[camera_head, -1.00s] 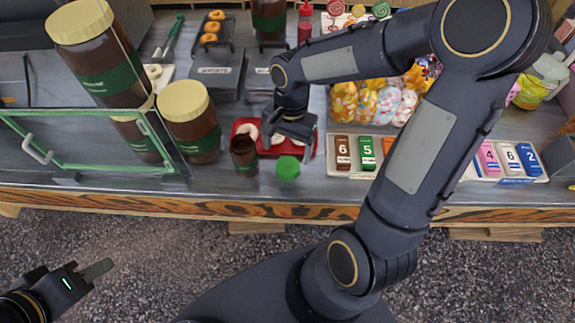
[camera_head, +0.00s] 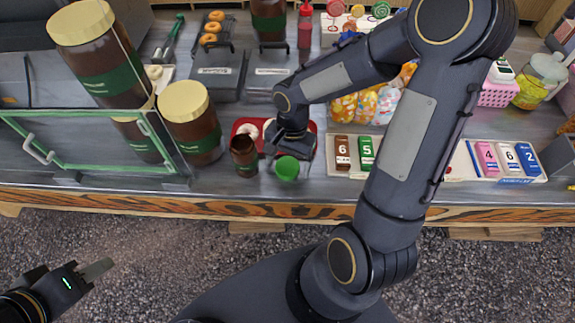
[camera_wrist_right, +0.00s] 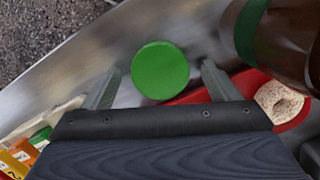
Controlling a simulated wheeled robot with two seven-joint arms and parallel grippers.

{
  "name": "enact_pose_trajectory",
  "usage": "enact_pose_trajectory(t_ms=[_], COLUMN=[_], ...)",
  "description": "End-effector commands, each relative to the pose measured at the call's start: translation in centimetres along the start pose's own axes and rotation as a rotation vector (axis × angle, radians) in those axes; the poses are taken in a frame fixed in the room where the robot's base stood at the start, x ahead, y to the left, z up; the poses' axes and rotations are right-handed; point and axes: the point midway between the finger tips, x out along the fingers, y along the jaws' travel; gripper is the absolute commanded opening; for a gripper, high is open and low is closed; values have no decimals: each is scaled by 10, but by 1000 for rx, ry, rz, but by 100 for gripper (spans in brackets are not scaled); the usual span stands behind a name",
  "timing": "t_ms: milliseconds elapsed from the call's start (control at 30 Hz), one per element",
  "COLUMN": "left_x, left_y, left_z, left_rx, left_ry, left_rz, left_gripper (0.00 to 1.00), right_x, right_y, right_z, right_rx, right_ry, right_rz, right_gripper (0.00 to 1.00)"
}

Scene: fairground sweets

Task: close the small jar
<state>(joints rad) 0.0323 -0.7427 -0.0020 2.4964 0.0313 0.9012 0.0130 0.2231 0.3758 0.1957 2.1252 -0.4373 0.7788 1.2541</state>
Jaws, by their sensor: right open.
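The small jar (camera_head: 244,156) is brown with a green band and stands upright on the counter with no lid on it. It also shows at the upper right of the right wrist view (camera_wrist_right: 285,38). The round green lid (camera_head: 287,168) is right of the jar, near the counter's front. In the right wrist view the lid (camera_wrist_right: 160,70) appears between my right gripper's fingers, with visible gaps on both sides. My right gripper (camera_head: 290,150) is open, low over the counter. My left gripper (camera_head: 95,271) is off the counter at lower left; its jaw opening is unclear.
A red tray (camera_head: 240,126) with pale rings lies behind the jar and lid. Large brown jars with cream lids (camera_head: 183,101) stand left, near a green-framed glass case (camera_head: 95,168). Number cards (camera_head: 342,150) lie to the right. The front strip of counter is mostly clear.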

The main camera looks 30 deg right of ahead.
Motion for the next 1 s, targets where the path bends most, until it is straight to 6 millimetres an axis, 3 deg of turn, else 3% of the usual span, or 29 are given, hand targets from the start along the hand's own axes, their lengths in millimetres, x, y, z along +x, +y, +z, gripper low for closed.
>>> enact_pose_trajectory(t_ms=[33,367,767,1000], left_x=[0,0,0,-2], left_y=[0,0,0,1], left_z=[0,0,0,-1], left_rx=[0,0,0,0], left_ry=[0,0,0,0], left_rz=[0,0,0,0], left_gripper=[36,36,36,36], right_x=[0,0,-4,-35], right_y=[0,0,0,-1], right_z=[0,0,0,5], right_rx=[0,0,0,0], right_ry=[0,0,1,5], right_rz=[0,0,-1,-5], right_gripper=[78,35,33,33])
